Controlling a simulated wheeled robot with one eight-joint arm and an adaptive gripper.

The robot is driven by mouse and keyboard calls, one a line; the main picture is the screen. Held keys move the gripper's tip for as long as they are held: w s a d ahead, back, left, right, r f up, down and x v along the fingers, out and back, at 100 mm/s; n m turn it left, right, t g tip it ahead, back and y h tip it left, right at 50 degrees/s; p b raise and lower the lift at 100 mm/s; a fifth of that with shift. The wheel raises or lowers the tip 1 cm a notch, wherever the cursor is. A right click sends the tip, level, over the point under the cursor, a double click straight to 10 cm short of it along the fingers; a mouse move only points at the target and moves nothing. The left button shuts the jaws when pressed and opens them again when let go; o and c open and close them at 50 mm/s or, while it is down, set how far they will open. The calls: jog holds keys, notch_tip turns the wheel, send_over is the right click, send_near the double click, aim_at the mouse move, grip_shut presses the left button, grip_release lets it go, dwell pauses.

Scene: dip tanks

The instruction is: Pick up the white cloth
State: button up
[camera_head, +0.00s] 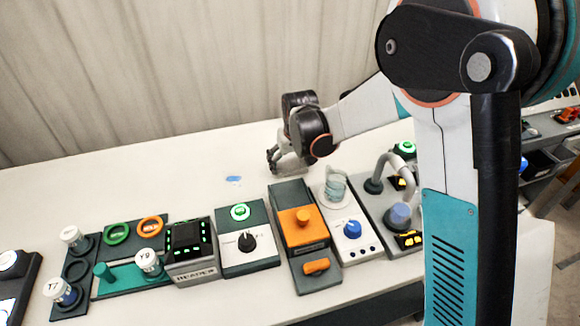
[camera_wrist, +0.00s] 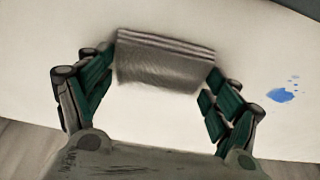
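In the head view the cloth (camera_head: 291,166) is partly hidden under my gripper, on the far part of the table. My gripper (camera_head: 276,158) points down over it. In the wrist view my gripper (camera_wrist: 161,76) has its fingers spread wide, one at each end of the cloth. The cloth lies between the fingertips; I cannot tell whether they touch it.
Blue spilled drops (camera_wrist: 281,95) lie beside the cloth, also seen in the head view (camera_head: 234,179). A row of devices stands along the near edge: a reader (camera_head: 190,250), an orange-knob unit (camera_head: 304,228) and a clear beaker (camera_head: 336,184).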

aim_at(290, 165)
jog(key=shift+r, duration=0.1)
dwell(0.3)
notch_tip(290, 165, up, 20)
jog(key=p, duration=0.6)
jog(key=shift+p, duration=0.35)
